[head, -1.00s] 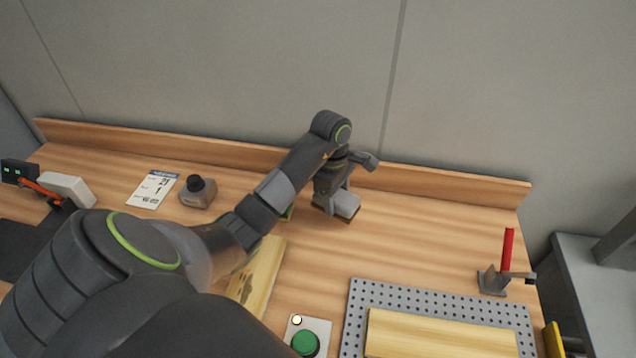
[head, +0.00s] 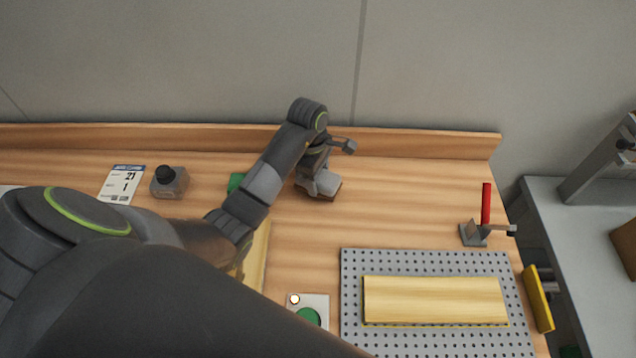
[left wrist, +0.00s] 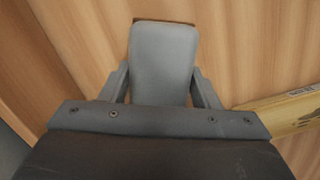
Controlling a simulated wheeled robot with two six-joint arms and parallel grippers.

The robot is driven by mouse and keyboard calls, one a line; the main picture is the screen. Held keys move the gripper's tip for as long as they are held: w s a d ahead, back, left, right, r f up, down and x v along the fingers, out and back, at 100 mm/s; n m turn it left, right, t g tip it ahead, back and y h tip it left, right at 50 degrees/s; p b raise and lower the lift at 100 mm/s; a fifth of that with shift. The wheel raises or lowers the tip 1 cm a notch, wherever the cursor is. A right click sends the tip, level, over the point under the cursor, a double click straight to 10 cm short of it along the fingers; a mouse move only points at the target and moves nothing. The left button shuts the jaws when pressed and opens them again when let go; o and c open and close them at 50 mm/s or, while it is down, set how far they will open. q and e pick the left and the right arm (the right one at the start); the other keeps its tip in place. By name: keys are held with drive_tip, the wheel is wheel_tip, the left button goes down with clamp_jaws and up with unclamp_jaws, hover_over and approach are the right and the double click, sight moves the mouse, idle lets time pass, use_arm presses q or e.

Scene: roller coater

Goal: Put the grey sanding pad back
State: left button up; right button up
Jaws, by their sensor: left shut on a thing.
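The grey sanding pad (head: 326,184) is a light grey block with a brown underside, at the back middle of the bench in the head view. My left gripper (head: 313,178) is shut on it from above. In the left wrist view the pad (left wrist: 164,60) sits between the two fingers of the gripper (left wrist: 161,88), with a thin brown edge at its far end. The pad is on or just above the wood; I cannot tell which. My right gripper is not in view.
A green item (head: 236,182) shows partly behind my left arm. A perforated plate (head: 430,262) with a yellow board (head: 435,300) is front right, near a red-handled clamp (head: 474,234). Bench right of the pad is clear.

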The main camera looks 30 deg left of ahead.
sight(318, 184)
use_arm(q)
wheel_tip(318, 184, down, 2)
drive_tip(key=shift+s+f, duration=0.1)
drive_tip(key=shift+f+p, duration=0.25)
drive_tip(key=shift+p, duration=0.05)
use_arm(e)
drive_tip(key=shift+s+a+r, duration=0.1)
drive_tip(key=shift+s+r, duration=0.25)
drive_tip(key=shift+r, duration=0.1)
use_arm(q)
drive_tip(key=shift+f, duration=0.2)
drive_tip(key=o, duration=1)
drive_tip(key=shift+c, duration=0.2)
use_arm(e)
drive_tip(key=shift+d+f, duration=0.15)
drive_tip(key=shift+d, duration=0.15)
use_arm(q)
drive_tip(key=shift+r, duration=0.1)
